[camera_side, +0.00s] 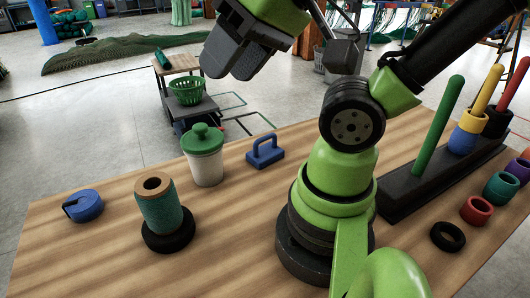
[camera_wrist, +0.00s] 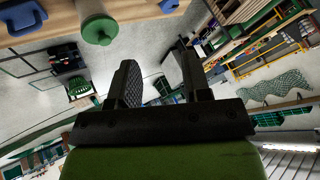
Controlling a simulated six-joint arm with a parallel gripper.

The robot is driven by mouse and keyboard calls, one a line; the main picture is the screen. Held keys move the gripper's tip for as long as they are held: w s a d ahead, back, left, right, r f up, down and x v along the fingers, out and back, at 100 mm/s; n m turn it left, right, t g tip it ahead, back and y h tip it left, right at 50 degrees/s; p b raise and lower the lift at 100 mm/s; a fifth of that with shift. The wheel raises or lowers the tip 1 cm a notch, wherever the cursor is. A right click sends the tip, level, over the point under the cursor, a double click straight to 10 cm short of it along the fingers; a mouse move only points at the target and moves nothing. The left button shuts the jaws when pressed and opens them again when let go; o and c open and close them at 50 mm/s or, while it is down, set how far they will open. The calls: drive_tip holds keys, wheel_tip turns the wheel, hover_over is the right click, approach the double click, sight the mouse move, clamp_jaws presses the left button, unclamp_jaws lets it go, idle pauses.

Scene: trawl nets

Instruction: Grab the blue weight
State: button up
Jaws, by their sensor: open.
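Two blue things lie on the wooden table, and I cannot tell for sure which is the weight. A blue block with a handle (camera_side: 265,151) stands behind my arm's base, right of the lidded jar. A round, slotted blue disc (camera_side: 83,206) lies at the far left. In the wrist view, the handled block (camera_wrist: 22,15) appears at the top left and a blue piece, probably the disc (camera_wrist: 170,5), at the top edge. My gripper (camera_side: 232,62) is open and empty, raised high above the table. Its two dark fingers (camera_wrist: 157,75) are apart in the wrist view.
A white jar with a green lid (camera_side: 203,155) stands near the handled block. A green spool (camera_side: 159,208) stands on a black ring. A dark rack with coloured pegs (camera_side: 430,180) and several loose rings are on the right. A trolley with a green basket (camera_side: 187,90) stands beyond the table.

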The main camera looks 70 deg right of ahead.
drive_tip(key=w+d+f+m+g+h, duration=0.2)
drive_tip(key=w+d+m, duration=0.3)
drive_tip(key=d+m, duration=0.1)
drive_tip(key=m+g, duration=0.5)
drive_tip(key=m, duration=1)
approach(265, 138)
drive_tip(key=shift+d+f, duration=0.25)
drive_tip(key=shift+d, duration=0.15)
wheel_tip(265, 138, down, 4)
drive_tip(key=shift+f, duration=0.25)
wheel_tip(265, 138, down, 6)
drive_tip(key=shift+w+a+r, duration=0.1)
drive_tip(key=shift+w+r, duration=0.05)
clamp_jaws()
drive_tip(key=shift+r, duration=0.1)
